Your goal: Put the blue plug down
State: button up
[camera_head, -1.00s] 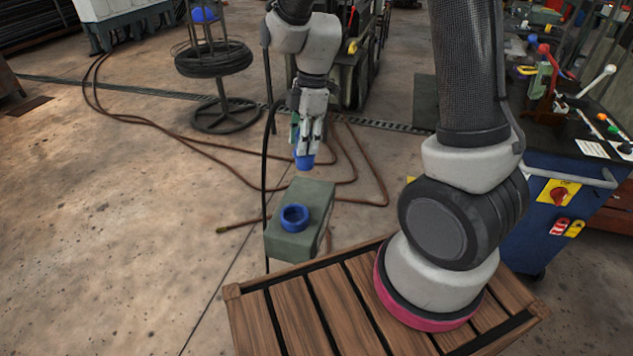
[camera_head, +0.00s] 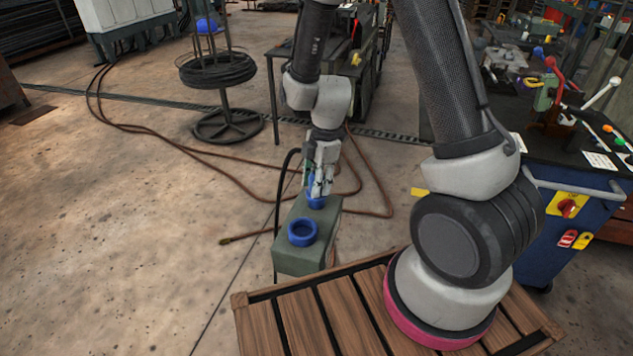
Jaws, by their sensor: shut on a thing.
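The blue plug (camera_head: 316,201) is in my gripper (camera_head: 318,190), which points down with its fingers shut on it. The upper part of the plug is hidden by the fingers. The plug is over the far part of a grey-green block (camera_head: 296,262), at or just above its top face; I cannot tell whether it touches. A blue ring (camera_head: 302,232) with a dark opening sits on the near part of the same block, apart from the plug.
A slatted wooden pallet (camera_head: 300,322) lies in front, under my arm's base. A blue cabinet (camera_head: 560,215) with levers stands at right. A wire coil stand (camera_head: 220,75) is at back left. Brown hoses (camera_head: 150,130) cross the floor.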

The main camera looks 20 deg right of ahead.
jog(key=o, duration=1.2)
jog(key=shift+c, duration=0.2)
jog(key=r, duration=0.3)
jog(key=d+r, duration=0.1)
jog(key=r, duration=0.7)
jog(key=shift+w+d+r, duration=0.15)
jog(key=shift+d, duration=0.15)
jog(key=s+d+r+m+t, duration=0.1)
jog(key=s+d+r+m, duration=0.3)
jog(key=r, duration=0.2)
jog(key=s+d+r+m+t, duration=0.1)
jog(key=s+d+r+m, duration=0.2)
jog(key=r+m, duration=0.3)
jog(key=s+d+r+m+t+h, duration=0.1)
jog(key=s+d+r+m, duration=0.2)
jog(key=s+m, duration=0.2)
jog(key=s+d+r+m+t, duration=0.1)
jog(key=s+d+r+m, duration=0.2)
jog(key=s, duration=0.4)
jog(key=shift+s+d+r+m+h, duration=0.2)
jog(key=shift+m+h, duration=0.2)
jog(key=shift+m, duration=0.5)
